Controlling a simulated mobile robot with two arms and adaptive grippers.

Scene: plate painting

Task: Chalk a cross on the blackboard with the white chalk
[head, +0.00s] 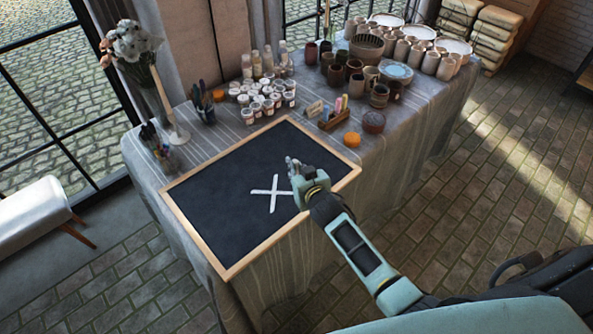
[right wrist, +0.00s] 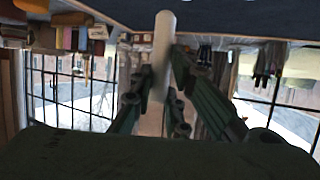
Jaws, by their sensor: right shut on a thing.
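The blackboard (head: 225,200) lies flat in a wooden frame on the cloth-covered table. A white cross (head: 272,193) of two crossing strokes is on its dark surface, right of the middle. My right gripper (head: 291,165) is low over the board, just above and right of the cross in the head view. In the right wrist view my right gripper (right wrist: 158,95) is shut on the white chalk (right wrist: 165,40), whose tip points toward the dark board. I cannot tell whether the tip touches the board. The chalk is not clear in the head view. My left gripper is out of view.
A wooden holder (head: 334,121) with coloured sticks, an orange round item (head: 352,139) and a dark red bowl (head: 373,122) stand beyond the board. Paint jars (head: 265,103), cups and pots crowd the back. A flower vase (head: 160,95) stands at the left.

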